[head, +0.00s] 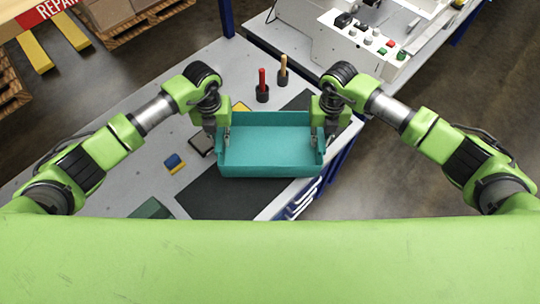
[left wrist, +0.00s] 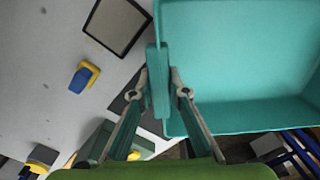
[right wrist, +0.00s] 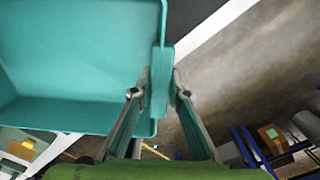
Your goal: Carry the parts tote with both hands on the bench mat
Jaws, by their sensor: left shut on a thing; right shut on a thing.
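The teal parts tote (head: 270,147) is upright and looks empty in the head view. My left gripper (head: 222,138) is shut on its left side and my right gripper (head: 322,138) on its right side. In the left wrist view, the fingers (left wrist: 160,93) pinch a tab on the tote (left wrist: 240,60). In the right wrist view, the fingers (right wrist: 159,93) pinch the opposite tab of the tote (right wrist: 80,50). The dark bench mat (head: 225,195) lies partly hidden beneath the tote. I cannot tell how high the tote is above it.
On the bench (head: 120,135), a blue-and-yellow block (head: 174,163) and a dark tray (head: 201,143) lie left of the tote. A red-handled tool (head: 262,85) and an orange-handled tool (head: 283,70) stand behind it. The tote's right side overlaps the bench edge, with floor beyond.

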